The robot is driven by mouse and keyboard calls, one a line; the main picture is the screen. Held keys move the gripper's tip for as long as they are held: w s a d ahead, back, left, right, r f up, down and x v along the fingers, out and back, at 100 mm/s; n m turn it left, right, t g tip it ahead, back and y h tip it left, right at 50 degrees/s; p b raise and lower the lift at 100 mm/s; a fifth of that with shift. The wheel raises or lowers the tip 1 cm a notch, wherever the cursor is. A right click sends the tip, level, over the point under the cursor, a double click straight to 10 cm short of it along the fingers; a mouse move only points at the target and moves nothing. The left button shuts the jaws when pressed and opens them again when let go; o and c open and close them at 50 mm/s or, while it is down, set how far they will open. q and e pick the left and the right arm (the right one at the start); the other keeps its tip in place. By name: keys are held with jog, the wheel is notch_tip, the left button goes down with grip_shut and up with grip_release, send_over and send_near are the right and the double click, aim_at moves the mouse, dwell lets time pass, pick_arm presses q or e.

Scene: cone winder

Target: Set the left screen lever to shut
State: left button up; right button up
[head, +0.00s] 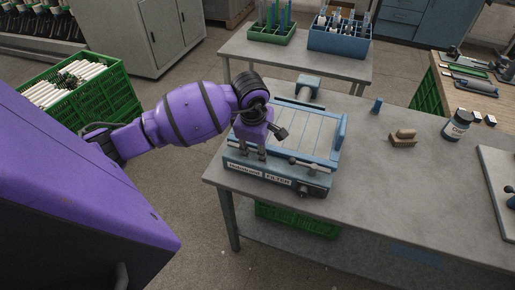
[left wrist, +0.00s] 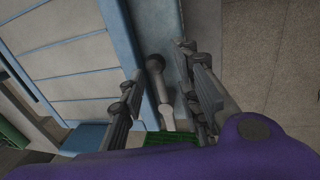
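The blue-framed machine (head: 328,178) with pale slatted panels stands on the grey table. My left gripper (head: 253,153) points down over its front left part. In the left wrist view a lever (left wrist: 156,66) with a dark round knob and a paler shaft lies between the two fingers of my left gripper (left wrist: 161,62). The fingers are apart, with a gap visible on each side of the knob. In the head view the gripper hides this lever, and its setting cannot be told. My right gripper is in neither view.
A green crate (head: 100,98) of white tubes stands at left. A second table (head: 310,65) stands behind.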

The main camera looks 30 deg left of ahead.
pick_arm(q)
jog(key=shift+f, duration=0.3)
grip_shut()
jog(key=shift+w, duration=0.1)
